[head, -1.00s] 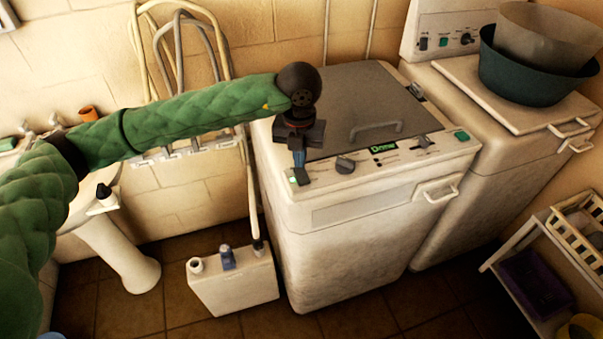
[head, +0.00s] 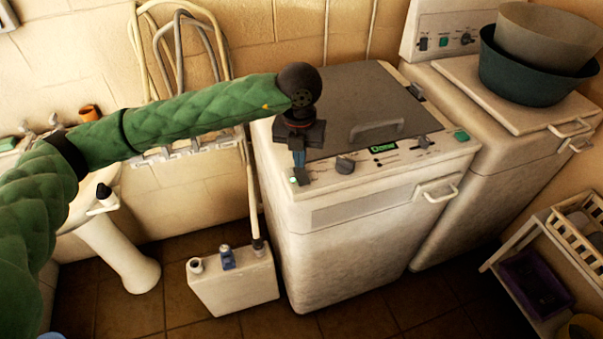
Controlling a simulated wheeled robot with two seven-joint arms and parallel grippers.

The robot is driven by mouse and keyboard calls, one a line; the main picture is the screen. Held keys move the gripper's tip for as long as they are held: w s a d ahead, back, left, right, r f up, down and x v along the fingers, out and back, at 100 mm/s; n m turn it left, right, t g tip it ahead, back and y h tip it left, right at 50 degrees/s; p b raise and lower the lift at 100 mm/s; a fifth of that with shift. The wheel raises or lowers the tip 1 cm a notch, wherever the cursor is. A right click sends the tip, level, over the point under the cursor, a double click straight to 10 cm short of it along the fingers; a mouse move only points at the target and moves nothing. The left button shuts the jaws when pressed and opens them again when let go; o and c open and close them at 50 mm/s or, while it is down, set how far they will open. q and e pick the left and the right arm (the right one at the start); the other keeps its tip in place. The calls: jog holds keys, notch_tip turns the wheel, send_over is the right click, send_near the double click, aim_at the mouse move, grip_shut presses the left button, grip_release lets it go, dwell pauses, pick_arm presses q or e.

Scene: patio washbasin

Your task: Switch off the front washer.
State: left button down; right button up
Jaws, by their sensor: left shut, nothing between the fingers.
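The front washer (head: 350,255) is a worn white machine with a grey lid (head: 360,95) and a sloping control panel along its front edge. The panel has a lit green display (head: 383,148), a dark knob (head: 345,165), another knob (head: 424,142) and a green button (head: 461,136) at its right end. A small bright green spot (head: 293,180) shows at the panel's left end. My left gripper (head: 301,180) points down at this left end, shut and empty, its tips beside the spot. I cannot tell whether they touch the panel. My right gripper is not in view.
A second washer (head: 460,165) with basins (head: 530,75) on top stands behind and to the right. A white canister (head: 233,283) is on the floor at left. A pedestal sink (head: 120,250) and a shelf rack (head: 530,240) flank the area.

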aim_at(300, 170)
pick_arm(q)
jog(key=shift+f+b, duration=0.9)
jog(key=shift+b, duration=0.05)
dwell(1.1)
jog(key=shift+r, duration=3.5)
